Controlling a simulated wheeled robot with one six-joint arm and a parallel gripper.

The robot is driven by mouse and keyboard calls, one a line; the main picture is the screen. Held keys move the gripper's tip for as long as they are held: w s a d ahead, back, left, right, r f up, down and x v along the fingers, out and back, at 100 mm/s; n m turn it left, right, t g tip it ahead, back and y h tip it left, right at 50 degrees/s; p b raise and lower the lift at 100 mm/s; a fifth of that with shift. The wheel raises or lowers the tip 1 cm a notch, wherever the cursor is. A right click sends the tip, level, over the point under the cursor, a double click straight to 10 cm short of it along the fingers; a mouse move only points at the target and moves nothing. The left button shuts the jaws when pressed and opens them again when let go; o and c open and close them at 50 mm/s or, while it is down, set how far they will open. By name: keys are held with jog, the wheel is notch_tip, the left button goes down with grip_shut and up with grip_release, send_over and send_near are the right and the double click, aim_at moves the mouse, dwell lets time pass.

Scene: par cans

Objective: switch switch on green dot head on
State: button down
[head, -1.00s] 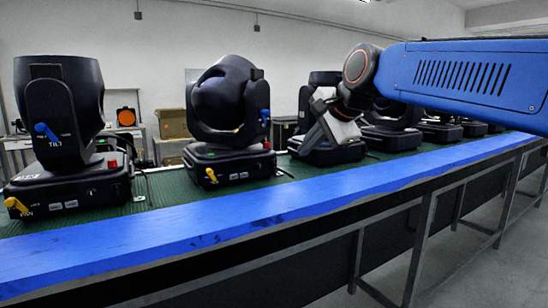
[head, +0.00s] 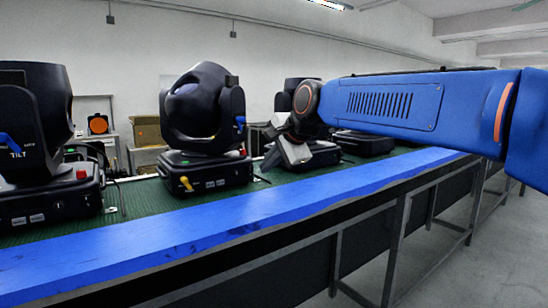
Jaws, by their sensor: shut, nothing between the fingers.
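Several black moving heads stand in a row on the green bench top. The nearest one (head: 35,105) is at the left edge, with a red switch (head: 81,174) on its base. The second head (head: 203,110) stands upright left of my arm, with a yellow lever and a blue lever; a small reddish spot shows at its base's right edge. A third head (head: 301,86) is partly hidden behind my wrist.
A blue rail (head: 230,208) runs along the bench's front edge, below the bases. Cables lie between the heads. A further base (head: 362,144) shows behind my arm. A cardboard box (head: 147,130) is at the back. The floor at right is clear.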

aim_at(249, 164)
jog(key=x, duration=0.3)
jog(key=shift+w+a+r, duration=0.2)
jog(key=shift+w+a, duration=0.45)
jog(key=shift+w, duration=0.3)
jog(key=shift+w+a+r, duration=0.15)
jog(key=shift+w+a, duration=0.25)
jog(key=shift+w, duration=0.2)
jog(key=shift+w, duration=0.1)
jog(key=shift+w+a+r, duration=0.25)
jog(key=shift+w+a, duration=0.1)
jog(key=shift+w, duration=0.05)
jog(key=shift+r, duration=0.1)
jog(key=shift+r, duration=0.7)
